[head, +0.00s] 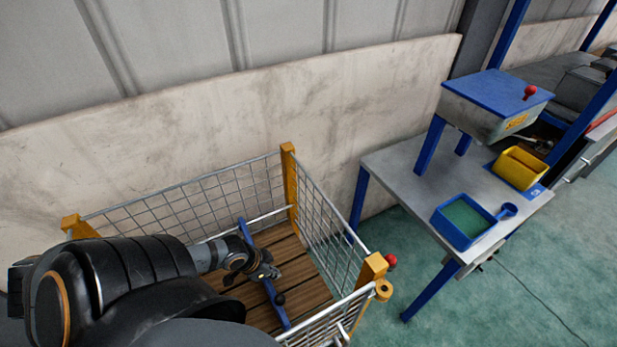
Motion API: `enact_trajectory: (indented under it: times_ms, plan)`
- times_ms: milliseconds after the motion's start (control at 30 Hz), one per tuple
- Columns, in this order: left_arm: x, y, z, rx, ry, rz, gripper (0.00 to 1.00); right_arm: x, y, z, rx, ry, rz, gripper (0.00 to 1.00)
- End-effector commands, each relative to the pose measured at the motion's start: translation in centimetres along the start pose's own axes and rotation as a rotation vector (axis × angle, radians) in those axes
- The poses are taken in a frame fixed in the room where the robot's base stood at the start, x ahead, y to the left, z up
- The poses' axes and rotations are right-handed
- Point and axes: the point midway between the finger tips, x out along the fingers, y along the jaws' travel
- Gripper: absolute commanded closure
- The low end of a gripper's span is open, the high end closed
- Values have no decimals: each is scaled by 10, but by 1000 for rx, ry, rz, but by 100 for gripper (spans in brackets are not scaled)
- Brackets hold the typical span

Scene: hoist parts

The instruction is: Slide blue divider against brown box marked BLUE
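The blue divider (272,295) is a narrow blue bar with a dark knob, running across the wooden slat floor inside a wire-mesh cage (335,243) with yellow corner posts. My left gripper (266,274) reaches in from the left and is over the middle of the divider, close to the knob. It overlaps the bar in this view, and I cannot tell whether its fingers are closed on it. My arm covers the left part of the cage. I see no brown box marked BLUE. My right gripper is not in view.
The cage wall and yellow posts (290,185) stand close around my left gripper. To the right, a metal table (403,170) holds a blue-lidded bin (490,88), a yellow container (520,168) and a blue tray (465,217). Green floor (530,290) is open at the lower right.

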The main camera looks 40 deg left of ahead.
Motion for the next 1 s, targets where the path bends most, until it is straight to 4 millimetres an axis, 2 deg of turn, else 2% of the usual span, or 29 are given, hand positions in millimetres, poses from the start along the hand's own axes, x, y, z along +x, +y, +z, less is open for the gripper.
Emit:
enact_trajectory:
  times_ms: [367, 1000]
  plan:
    - [-1, 0, 3, -1, -1, 0, 100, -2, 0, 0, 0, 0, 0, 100]
    - [-22, 0, 49, -2, -4, 1, 100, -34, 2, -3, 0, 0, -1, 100]
